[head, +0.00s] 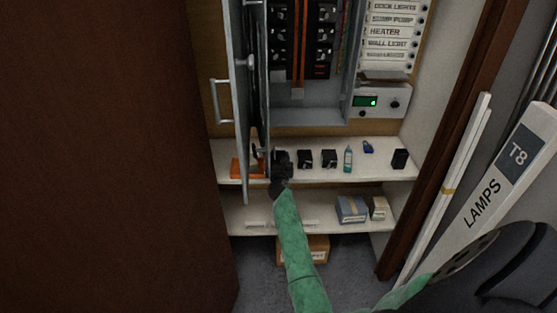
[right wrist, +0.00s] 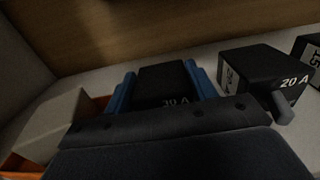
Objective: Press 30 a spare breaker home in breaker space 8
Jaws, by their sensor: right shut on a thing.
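My right gripper (head: 281,166) is at the upper shelf, at the left end of the row of loose breakers. In the right wrist view its blue fingers (right wrist: 163,88) are shut on either side of a black breaker marked 30 A (right wrist: 158,78). That breaker is still at shelf level; whether it touches the shelf I cannot tell. In the head view the gripper mostly hides it. The breaker panel (head: 300,115) is above the shelf, with black breakers (head: 323,50) in two columns. Numbering of the spaces is not readable. My left gripper is not in view.
A 20 A breaker (right wrist: 265,75) stands just right of the held one. An orange tray (head: 241,168) lies to the left. The open panel door (head: 240,110) juts out left of the gripper.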

